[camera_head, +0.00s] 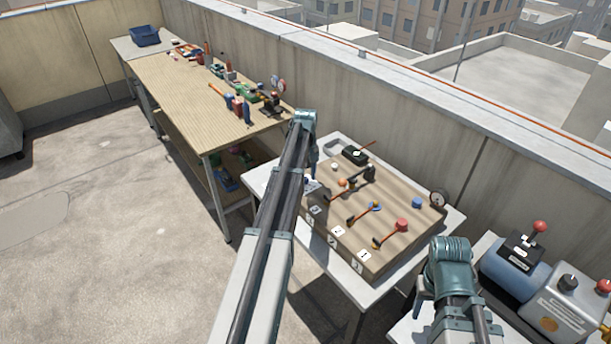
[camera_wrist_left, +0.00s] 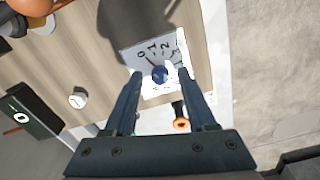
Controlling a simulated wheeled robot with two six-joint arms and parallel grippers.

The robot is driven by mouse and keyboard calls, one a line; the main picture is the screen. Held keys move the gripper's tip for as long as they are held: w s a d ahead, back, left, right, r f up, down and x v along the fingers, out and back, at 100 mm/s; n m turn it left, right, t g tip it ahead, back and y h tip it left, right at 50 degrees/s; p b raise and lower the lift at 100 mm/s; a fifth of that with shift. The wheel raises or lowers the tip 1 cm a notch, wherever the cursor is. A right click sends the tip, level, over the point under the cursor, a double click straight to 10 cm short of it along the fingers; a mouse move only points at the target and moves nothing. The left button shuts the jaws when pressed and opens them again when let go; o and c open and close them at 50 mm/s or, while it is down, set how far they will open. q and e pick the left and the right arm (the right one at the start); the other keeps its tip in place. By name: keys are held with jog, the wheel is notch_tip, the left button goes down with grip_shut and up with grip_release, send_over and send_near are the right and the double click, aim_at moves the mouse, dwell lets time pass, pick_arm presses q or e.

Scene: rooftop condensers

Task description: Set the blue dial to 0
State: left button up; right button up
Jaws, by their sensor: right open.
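The blue dial (camera_wrist_left: 159,75) sits on a pale scale plate (camera_wrist_left: 138,54) with printed numbers including 0, -1 and -2, near the edge of the wooden board (camera_wrist_left: 105,45). I cannot tell clearly which number it points at. My left gripper (camera_wrist_left: 160,72) is open, its fingers apart on both sides of the dial; I see gaps and cannot tell their exact depth. In the head view my left arm covers the dial's corner of the board. My right gripper (camera_head: 423,288) is open and empty, low by the front right of the board's table, partly behind my arm.
The board (camera_head: 408,222) carries several levers, a red knob (camera_head: 402,224), a blue knob (camera_head: 417,203), a gauge (camera_head: 438,198) and a black box (camera_head: 355,155). A workbench (camera_head: 185,95) with tools stands behind left. Pump-like units (camera_head: 525,265) stand at right. A parapet runs behind.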

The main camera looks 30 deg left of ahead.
aim_at(306, 178)
pick_arm(q)
jog(key=shift+r, duration=0.1)
notch_tip(306, 178, up, 14)
jog(key=p, duration=1.3)
jog(key=shift+f+p, duration=0.2)
jog(key=shift+p, duration=0.2)
jog(key=s+d+f+m+b, duration=0.1)
jog(key=s+d+m, duration=0.25)
jog(key=d, duration=0.65)
jog(key=s+d+f+m+b, duration=0.2)
jog(key=s+d, duration=0.3)
jog(key=d, duration=0.5)
jog(key=s+d+f+m+y+b, duration=0.1)
jog(key=s+d+f+m+b, duration=0.1)
jog(key=s+d+m, duration=0.7)
jog(key=s+d, duration=0.8)
jog(key=s, duration=0.2)
jog(key=shift+s, duration=0.25)
